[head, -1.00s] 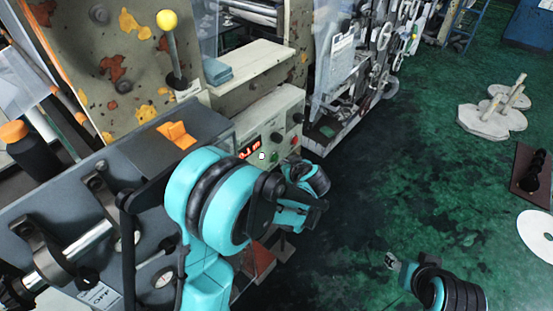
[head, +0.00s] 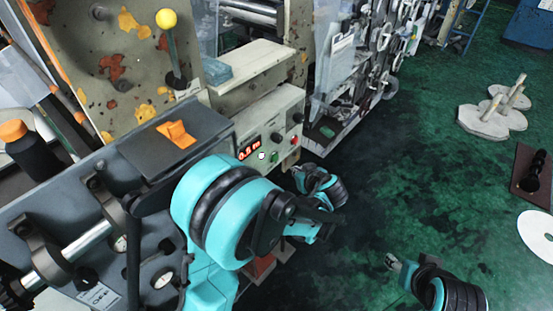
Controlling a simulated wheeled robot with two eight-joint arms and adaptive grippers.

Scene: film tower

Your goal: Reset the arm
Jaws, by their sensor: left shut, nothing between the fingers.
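My left arm bends at a large teal and black joint in front of the machine. Its left gripper (head: 299,174) is small and dark at the end of the wrist, just right of the control panel (head: 270,140). It is shut and empty, apart from the panel as far as I can tell. My right gripper (head: 392,262) shows as a small grey tip over the green floor at the lower right. Its jaws are too small to read. Part of the right arm is cut off by the lower edge.
A reel machine (head: 345,70) stands behind. White discs (head: 490,122) lie right; the floor between is clear.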

